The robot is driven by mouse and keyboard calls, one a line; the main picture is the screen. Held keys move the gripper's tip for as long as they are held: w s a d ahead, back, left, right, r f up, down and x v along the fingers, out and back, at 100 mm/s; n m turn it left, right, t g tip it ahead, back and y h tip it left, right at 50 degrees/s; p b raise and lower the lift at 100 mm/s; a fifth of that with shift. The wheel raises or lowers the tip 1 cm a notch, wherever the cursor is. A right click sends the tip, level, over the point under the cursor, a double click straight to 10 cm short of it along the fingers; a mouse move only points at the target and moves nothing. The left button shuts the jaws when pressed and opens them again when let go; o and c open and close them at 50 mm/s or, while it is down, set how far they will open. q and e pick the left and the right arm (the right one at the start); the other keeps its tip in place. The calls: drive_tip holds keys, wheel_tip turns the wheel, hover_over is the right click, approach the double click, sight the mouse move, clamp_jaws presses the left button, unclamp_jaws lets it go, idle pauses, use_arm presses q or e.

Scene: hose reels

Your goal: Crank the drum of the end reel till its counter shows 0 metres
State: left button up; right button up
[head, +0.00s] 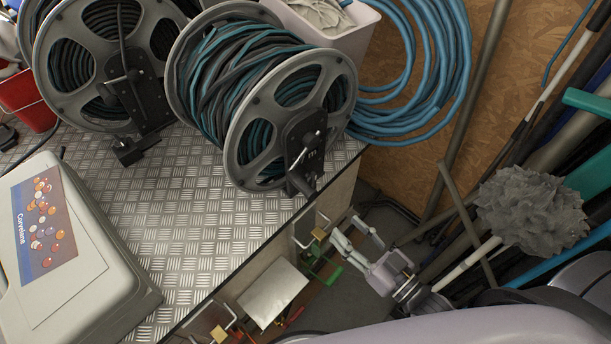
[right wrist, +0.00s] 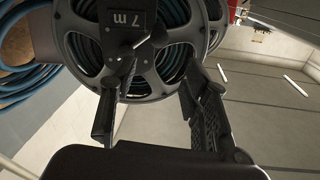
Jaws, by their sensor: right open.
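The end reel (head: 265,98) stands at the right end of the metal-topped bench, wound with teal and black hose. A black crank arm (head: 308,145) sits on its near flange, with a dark handle (head: 298,184) at the lower end. My right gripper (head: 347,229) is open and empty, right of and below the handle in the head view. In the right wrist view its fingers (right wrist: 155,115) are spread below the hub, apart from the crank. My left gripper is out of view.
Another reel (head: 100,60) stands left of the end reel. A grey case (head: 75,250) lies on the bench (head: 190,200). A coil of blue hose (head: 430,85) hangs on the wall. Poles and a grey mop head (head: 530,210) crowd the right side.

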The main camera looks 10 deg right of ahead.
approach(315, 197)
drive_tip(key=x, duration=0.3)
drive_tip(key=p+x, duration=0.2)
drive_tip(key=x, duration=0.8)
drive_tip(key=shift+w+a, duration=0.15)
drive_tip(key=shift+w, duration=0.15)
drive_tip(key=shift+w+a, duration=0.15)
drive_tip(key=shift+w, duration=0.15)
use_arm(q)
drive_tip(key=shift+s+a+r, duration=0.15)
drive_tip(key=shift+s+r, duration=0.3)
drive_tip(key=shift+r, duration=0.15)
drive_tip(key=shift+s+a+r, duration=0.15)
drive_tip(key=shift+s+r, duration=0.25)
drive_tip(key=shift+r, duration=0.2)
use_arm(e)
drive_tip(key=shift+c, duration=0.2)
clamp_jaws()
